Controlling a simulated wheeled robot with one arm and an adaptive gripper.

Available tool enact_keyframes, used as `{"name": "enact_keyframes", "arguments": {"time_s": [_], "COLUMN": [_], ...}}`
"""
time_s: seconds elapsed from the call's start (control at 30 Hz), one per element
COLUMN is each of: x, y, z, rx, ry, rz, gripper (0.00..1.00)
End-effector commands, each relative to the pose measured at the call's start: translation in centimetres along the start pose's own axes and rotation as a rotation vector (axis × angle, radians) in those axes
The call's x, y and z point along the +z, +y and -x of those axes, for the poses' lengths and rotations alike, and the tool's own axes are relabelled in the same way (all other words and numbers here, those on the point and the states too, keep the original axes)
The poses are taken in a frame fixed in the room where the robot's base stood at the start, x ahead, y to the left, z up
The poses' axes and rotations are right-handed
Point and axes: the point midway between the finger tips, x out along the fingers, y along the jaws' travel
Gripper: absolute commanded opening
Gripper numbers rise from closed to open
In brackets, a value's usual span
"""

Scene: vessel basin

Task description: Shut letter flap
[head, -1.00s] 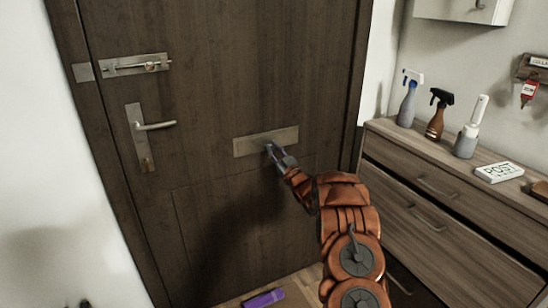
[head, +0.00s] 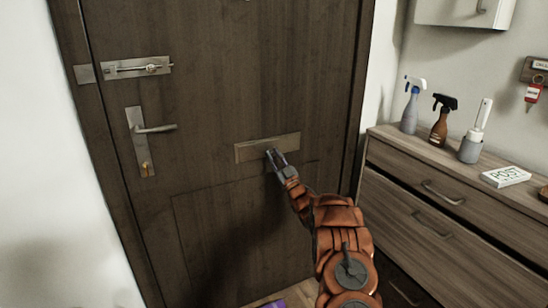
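The letter flap (head: 255,149) is a flat metal plate set across the dark wooden door (head: 215,90), right of the door handle. It looks flush with its frame, though a small gap cannot be ruled out at this size. My gripper (head: 273,154) is at the lower right part of the flap, its fingertips at or just in front of the plate. I cannot tell whether they touch it. A small gap seems to show between the fingers, and nothing is seen held. My gripper hides a little of the flap's lower edge.
A lever handle (head: 155,128) and a slide bolt (head: 138,67) are on the door's left. A wooden drawer unit (head: 440,190) stands close on the right, with spray bottles (head: 411,105) and a POST box (head: 506,176) on top. A purple item (head: 273,304) lies on the floor.

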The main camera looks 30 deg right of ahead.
Motion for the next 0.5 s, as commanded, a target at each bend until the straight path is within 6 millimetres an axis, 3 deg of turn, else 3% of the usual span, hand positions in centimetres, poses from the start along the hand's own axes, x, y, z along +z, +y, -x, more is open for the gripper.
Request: {"name": "enact_keyframes", "arguments": {"time_s": [0.23, 0.5], "x": [-0.01, 0.01], "y": [0.03, 0.00], "z": [0.00, 0.05], "rx": [0.000, 0.000], "ry": [0.000, 0.000], "rz": [0.000, 0.000], "gripper": [0.49, 0.49]}}
